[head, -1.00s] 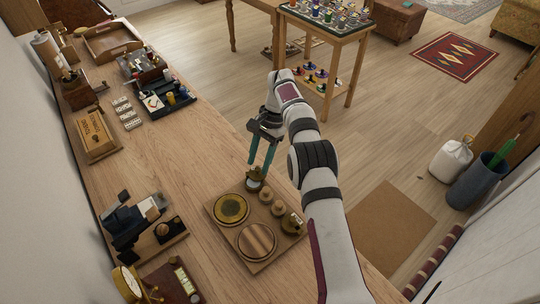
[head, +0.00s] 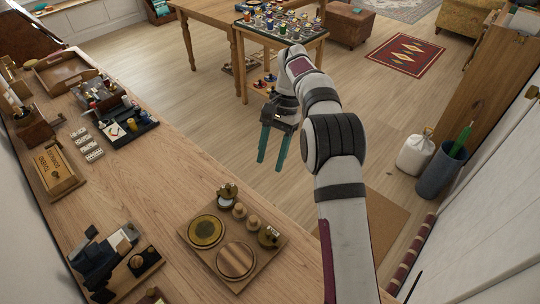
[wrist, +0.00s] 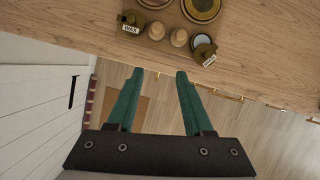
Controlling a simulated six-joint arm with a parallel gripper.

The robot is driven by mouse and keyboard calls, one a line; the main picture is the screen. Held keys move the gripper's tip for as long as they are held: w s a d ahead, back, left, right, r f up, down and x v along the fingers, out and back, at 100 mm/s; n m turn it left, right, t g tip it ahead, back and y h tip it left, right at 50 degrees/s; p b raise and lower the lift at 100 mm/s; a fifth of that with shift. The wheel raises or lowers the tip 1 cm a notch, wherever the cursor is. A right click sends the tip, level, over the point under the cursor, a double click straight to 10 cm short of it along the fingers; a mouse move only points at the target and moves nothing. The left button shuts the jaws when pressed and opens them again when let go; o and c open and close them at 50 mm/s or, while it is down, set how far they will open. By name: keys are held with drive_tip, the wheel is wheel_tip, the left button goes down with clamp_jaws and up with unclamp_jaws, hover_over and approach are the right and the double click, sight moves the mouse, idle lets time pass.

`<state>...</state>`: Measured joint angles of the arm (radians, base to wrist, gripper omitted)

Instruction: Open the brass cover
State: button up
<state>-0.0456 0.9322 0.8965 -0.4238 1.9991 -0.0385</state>
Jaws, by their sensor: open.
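A wooden board (head: 213,263) on the long table carries two small brass containers. The one at its far corner (head: 228,192) shows a round pale grey face with brass around it; in the wrist view it (wrist: 204,43) has a small label beside the pale face. Its brass cover looks raised, but the hinge is too small to make out. The other brass container (head: 269,236) is labelled WAX in the wrist view (wrist: 133,20) and looks covered. My gripper (head: 271,164) is open and empty, apart from the board, out past the table's edge.
The board also holds a brass-rimmed dish (head: 206,231), a striped wooden disc (head: 236,260) and two small wooden knobs (head: 246,216). A dark device (head: 105,262) stands to the left.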

sight(229, 186)
drive_tip(key=s+f+m+y, duration=0.1)
drive_tip(key=f+m+y, duration=0.1)
drive_tip(key=f+y, duration=0.1)
drive_tip(key=s+f+m+y, duration=0.1)
drive_tip(key=f+m+y, duration=0.1)
drive_tip(key=f+y, duration=0.2)
drive_tip(key=s+f+m+y, duration=0.2)
drive_tip(key=f+y, duration=0.1)
drive_tip(key=y, duration=0.1)
drive_tip(key=shift+f+m, duration=0.15)
drive_tip(key=shift+m, duration=0.25)
wheel_tip(229, 186, down, 3)
drive_tip(key=w+d+m+t+y, duration=0.2)
drive_tip(key=d+m+t+y, duration=0.15)
drive_tip(key=m+t, duration=0.4)
drive_tip(key=shift+n+y, duration=0.25)
drive_tip(key=shift+n, duration=0.1)
drive_tip(key=x, duration=1.6)
drive_tip(key=shift+d, duration=0.1)
clamp_jaws()
